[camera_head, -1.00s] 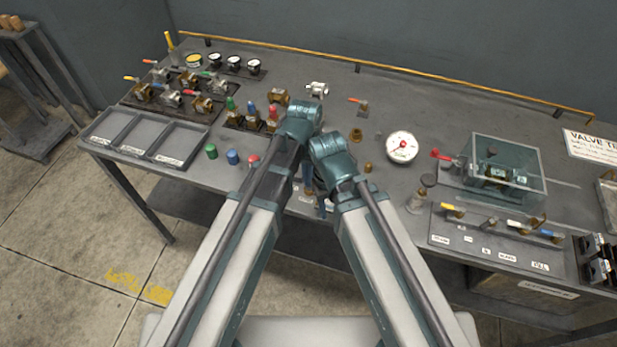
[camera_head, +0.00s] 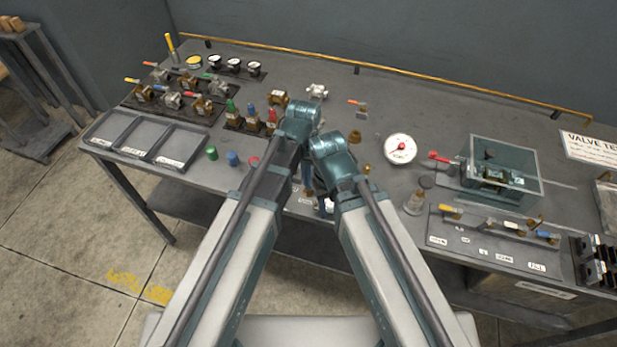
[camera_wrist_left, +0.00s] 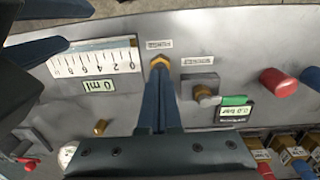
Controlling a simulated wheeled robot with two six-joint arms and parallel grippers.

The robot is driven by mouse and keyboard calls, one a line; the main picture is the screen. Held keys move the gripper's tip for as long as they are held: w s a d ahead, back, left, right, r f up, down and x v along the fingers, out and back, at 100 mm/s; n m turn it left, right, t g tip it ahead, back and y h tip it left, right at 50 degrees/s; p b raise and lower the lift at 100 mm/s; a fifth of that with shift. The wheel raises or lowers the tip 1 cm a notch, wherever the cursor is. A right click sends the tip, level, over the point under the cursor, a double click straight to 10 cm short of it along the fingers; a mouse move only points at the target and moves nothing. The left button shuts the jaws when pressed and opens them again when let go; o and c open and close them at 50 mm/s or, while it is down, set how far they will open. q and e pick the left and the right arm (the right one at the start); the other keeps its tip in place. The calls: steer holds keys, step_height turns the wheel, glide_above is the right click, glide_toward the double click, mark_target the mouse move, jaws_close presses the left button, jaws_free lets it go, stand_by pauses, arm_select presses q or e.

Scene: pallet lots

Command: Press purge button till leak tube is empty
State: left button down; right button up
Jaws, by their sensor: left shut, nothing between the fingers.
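In the left wrist view a small brass button (camera_wrist_left: 158,61) sits below a white label whose print I cannot read surely. My left gripper (camera_wrist_left: 158,78) is shut and empty, its fingertips at the button and partly covering it; whether they press it down I cannot tell. The leak tube's white scale (camera_wrist_left: 97,60) lies to the left, with a green readout (camera_wrist_left: 98,86) showing 0 ml. My right gripper (camera_wrist_left: 42,30) shows at the upper left, two dark blue fingers apart, beside the scale. In the head view my arms hide most of this area.
A grey block with a metal knob (camera_wrist_left: 207,92) and a green bar readout (camera_wrist_left: 234,112) stand right of the left fingers. Red (camera_wrist_left: 278,82) and blue caps are farther right. In the head view a round gauge (camera_head: 400,149) and a clear-covered box (camera_head: 502,170) stand to the right.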

arm_select(q)
step_height(320, 180, up, 12)
steer(key=p, duration=1)
steer(key=shift+w+a+p, duration=0.2)
steer(key=shift+w+p, duration=0.15)
steer(key=shift+f, duration=0.2)
steer(key=s+a+f+b, duration=0.2)
steer(key=s, duration=0.3)
steer(key=s+a+f+y+b, duration=0.1)
steer(key=s+a+f+b, duration=0.1)
steer(key=s, duration=0.3)
steer(key=shift+a+y, duration=0.3)
steer(key=shift+a, duration=0.2)
steer(key=shift+d, duration=0.1)
